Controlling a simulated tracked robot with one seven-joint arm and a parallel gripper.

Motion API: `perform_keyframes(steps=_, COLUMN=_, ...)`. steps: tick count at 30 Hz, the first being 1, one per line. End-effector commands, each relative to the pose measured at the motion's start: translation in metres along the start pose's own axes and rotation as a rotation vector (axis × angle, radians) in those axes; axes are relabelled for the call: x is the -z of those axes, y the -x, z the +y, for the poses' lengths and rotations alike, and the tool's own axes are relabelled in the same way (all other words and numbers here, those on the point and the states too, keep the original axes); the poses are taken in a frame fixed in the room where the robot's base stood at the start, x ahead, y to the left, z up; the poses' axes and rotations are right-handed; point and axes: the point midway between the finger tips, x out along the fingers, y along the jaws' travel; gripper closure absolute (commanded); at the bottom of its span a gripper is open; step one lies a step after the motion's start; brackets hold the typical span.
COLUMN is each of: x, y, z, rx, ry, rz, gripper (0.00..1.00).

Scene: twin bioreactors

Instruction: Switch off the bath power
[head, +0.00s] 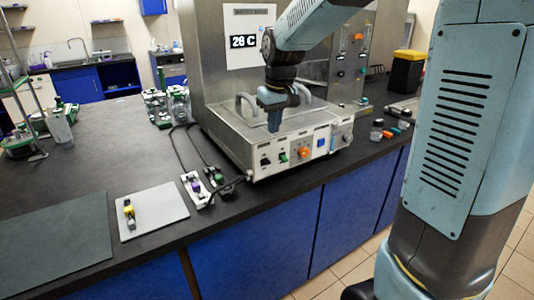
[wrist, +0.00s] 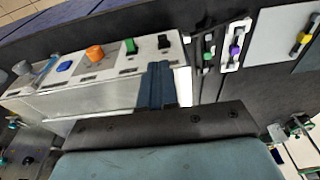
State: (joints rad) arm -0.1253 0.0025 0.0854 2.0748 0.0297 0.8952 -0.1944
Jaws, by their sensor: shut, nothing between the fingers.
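The bath (head: 228,141) is a silver box on the dark bench, with a sloped front panel of controls. In the head view the panel carries a black switch (head: 265,161), a green switch (head: 283,157), an orange knob (head: 303,152), a blue button (head: 321,142) and a grey knob (head: 346,137). The panel labels are too small to read. My gripper (head: 274,129) is shut and empty, pointing down above the bath behind the panel's left part. In the wrist view its fingertips (wrist: 158,65) lie near the black switch (wrist: 164,41) and green switch (wrist: 130,46), apparently touching neither.
A display (head: 244,41) reads 28 C behind the bath. Left of the bath lie a white strip with a purple switch (head: 195,187) and a dark strip with a green switch (head: 214,176), with cables. A grey plate (head: 152,224) holds a yellow-and-black item.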

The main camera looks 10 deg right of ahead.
Motion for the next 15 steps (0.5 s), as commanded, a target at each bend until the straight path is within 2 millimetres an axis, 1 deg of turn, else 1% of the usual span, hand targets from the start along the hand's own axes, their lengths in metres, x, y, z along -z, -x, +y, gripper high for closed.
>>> perform_keyframes(steps=1, x=0.0043, y=-0.0046, z=-0.0013, rx=0.004, ry=0.007, rz=-0.006, gripper=1.0)
perform_keyframes(steps=4, x=0.0097, y=-0.0101, z=-0.0029, rx=0.008, ry=0.016, rz=-0.014, gripper=1.0)
perform_keyframes(steps=15, x=0.0125, y=-0.0122, z=-0.0036, rx=0.01, ry=0.02, rz=-0.016, gripper=1.0)
